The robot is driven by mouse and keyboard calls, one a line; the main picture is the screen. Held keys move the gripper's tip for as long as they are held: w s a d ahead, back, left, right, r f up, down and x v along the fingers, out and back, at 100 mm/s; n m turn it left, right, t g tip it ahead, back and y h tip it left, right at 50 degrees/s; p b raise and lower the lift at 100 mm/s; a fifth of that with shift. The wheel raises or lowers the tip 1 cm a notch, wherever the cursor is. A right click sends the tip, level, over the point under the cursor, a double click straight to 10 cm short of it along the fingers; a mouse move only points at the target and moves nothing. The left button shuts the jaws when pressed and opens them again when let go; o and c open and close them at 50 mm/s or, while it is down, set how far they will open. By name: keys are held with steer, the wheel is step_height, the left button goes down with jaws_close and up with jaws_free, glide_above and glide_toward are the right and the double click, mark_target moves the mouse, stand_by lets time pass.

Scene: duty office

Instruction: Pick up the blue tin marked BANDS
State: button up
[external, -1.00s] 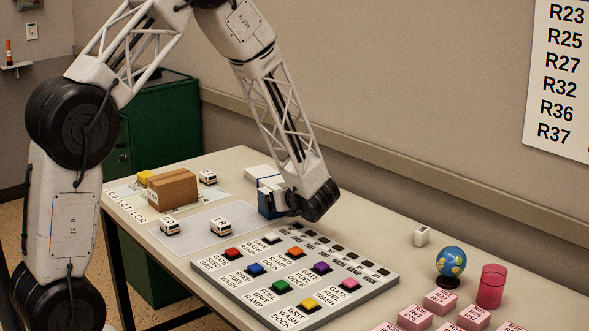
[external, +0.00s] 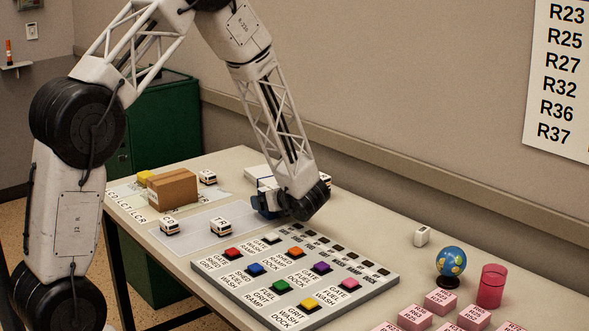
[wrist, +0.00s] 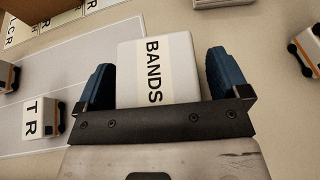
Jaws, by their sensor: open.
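The tin marked BANDS (wrist: 182,72) shows in the wrist view with a pale grey-white top and a cream label; no blue side of it is visible there. My gripper (wrist: 160,78) is open, with one blue finger on each side of the tin. A narrow gap shows at the left finger and at the right finger. In the external view my gripper (external: 267,205) is low at the table, behind the button panel, and it and my wrist mostly hide the tin. I cannot tell how far down the tin's sides the fingers reach.
The button panel (external: 215,268) lies just in front of my gripper. Small toy vehicles marked TR (external: 221,227) and CD (external: 169,226) stand left on a pale mat. A brown box (external: 172,188) is further left. A globe (external: 450,262) and red cup (external: 491,286) stand right.

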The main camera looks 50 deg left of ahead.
steer(key=c, duration=1.1)
steer(key=shift+o, duration=0.2)
steer(key=shift+r, duration=0.15)
steer(key=shift+r, duration=4.85)
